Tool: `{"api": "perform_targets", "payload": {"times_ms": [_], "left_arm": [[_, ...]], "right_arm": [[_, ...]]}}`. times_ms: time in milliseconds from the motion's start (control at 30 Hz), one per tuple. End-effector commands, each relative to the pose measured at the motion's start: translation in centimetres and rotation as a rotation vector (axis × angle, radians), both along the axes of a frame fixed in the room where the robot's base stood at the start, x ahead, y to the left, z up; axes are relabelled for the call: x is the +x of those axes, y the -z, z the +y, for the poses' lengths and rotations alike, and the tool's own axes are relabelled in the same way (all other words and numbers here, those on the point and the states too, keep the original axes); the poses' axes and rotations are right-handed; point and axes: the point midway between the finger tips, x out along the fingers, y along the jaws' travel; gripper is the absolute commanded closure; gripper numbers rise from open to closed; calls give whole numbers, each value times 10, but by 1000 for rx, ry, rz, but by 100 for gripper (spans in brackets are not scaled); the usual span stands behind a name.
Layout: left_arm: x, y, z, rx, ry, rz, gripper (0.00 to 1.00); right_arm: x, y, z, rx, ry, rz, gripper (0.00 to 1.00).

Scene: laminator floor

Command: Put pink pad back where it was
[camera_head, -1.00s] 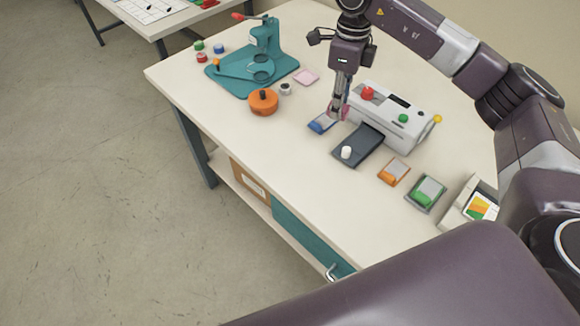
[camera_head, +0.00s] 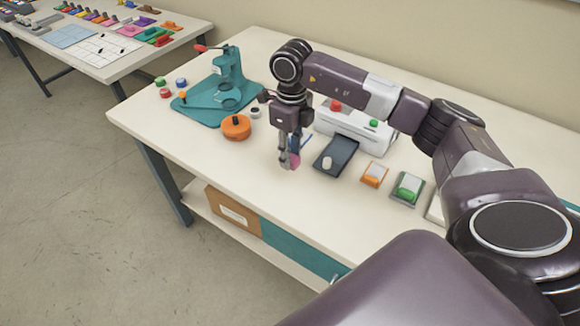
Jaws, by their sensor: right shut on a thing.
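My right gripper (camera_head: 289,163) points down over the front half of the table, left of the dark tray. It is shut on a small pink thing, taken to be the pink pad (camera_head: 294,160), which shows between its fingertips. The pad is mostly covered by the fingers, and I cannot tell if it touches the table. My left gripper is not in view.
The teal press (camera_head: 222,92) and orange round tin (camera_head: 236,127) stand left of the gripper. The white machine (camera_head: 355,127), dark tray (camera_head: 336,156), orange pad (camera_head: 374,174) and green pad (camera_head: 407,188) stand right. A far table (camera_head: 110,72) holds several coloured items.

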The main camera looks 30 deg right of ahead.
Motion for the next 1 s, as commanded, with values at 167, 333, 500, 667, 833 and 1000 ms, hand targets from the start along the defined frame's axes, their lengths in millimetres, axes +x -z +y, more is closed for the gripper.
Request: {"api": "perform_targets", "payload": {"times_ms": [167, 333, 500, 667, 833, 1000], "left_arm": [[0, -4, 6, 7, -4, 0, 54], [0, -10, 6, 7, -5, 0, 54], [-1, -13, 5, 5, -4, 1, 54], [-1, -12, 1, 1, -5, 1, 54], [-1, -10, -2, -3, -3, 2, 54], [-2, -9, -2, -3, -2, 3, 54]], "right_arm": [[0, 17, 0, 1, 1, 0, 100], [-1, 39, 0, 1, 1, 4, 100], [0, 59, 0, 0, 1, 0, 100], [1, 61, 0, 0, 0, -2, 100], [0, 63, 0, -1, 0, -1, 100], [0, 63, 0, -1, 0, -1, 64]]}}
